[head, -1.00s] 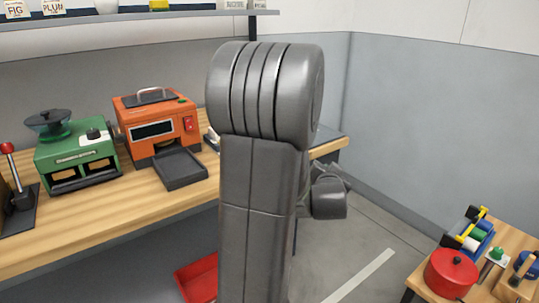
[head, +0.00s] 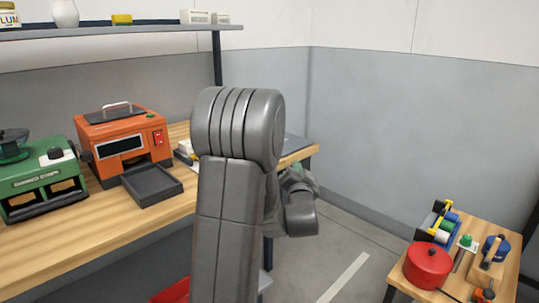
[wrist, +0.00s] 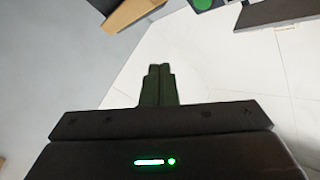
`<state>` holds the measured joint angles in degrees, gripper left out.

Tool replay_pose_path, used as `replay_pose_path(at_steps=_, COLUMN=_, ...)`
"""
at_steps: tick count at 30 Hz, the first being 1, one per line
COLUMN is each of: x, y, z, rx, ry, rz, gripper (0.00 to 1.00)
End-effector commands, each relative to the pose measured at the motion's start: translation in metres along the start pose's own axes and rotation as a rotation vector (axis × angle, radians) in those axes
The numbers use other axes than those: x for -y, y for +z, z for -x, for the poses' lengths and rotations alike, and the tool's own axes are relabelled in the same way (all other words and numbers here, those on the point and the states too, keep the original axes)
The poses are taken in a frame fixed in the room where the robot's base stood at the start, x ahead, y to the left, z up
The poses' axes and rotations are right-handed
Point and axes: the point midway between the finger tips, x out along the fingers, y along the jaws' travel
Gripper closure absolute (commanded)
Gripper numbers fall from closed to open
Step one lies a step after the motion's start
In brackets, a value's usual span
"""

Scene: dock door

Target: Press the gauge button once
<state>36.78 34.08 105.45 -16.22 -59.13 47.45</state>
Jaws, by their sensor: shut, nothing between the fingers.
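No part in view can be surely told as the gauge button. A green knob on a white plate (head: 467,241) stands on the small wooden table at right in the head view. A round green thing (wrist: 203,4) is cut off by the top edge of the wrist view; I cannot tell whether it is the same. My gripper (wrist: 158,70) is shut and empty in the wrist view, its fingers against a background of pale panels, apart from everything. In the head view my arm hides its fingertips.
The long workbench (head: 60,262) at left bears a green machine (head: 38,185) and an orange machine (head: 125,140) with a dark tray (head: 152,184). A red pot (head: 428,267) and a rack of coloured rolls (head: 440,222) stand on the small table. Open floor (head: 375,240) lies between.

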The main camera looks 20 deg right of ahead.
Motion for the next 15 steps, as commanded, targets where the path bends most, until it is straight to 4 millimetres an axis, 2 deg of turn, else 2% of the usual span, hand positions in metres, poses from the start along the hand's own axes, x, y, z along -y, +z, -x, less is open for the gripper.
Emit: replay_pose_path(at_steps=15, x=0.034, y=0.035, z=-0.046, rx=0.0, ry=-0.002, rz=0.0, gripper=1.0)
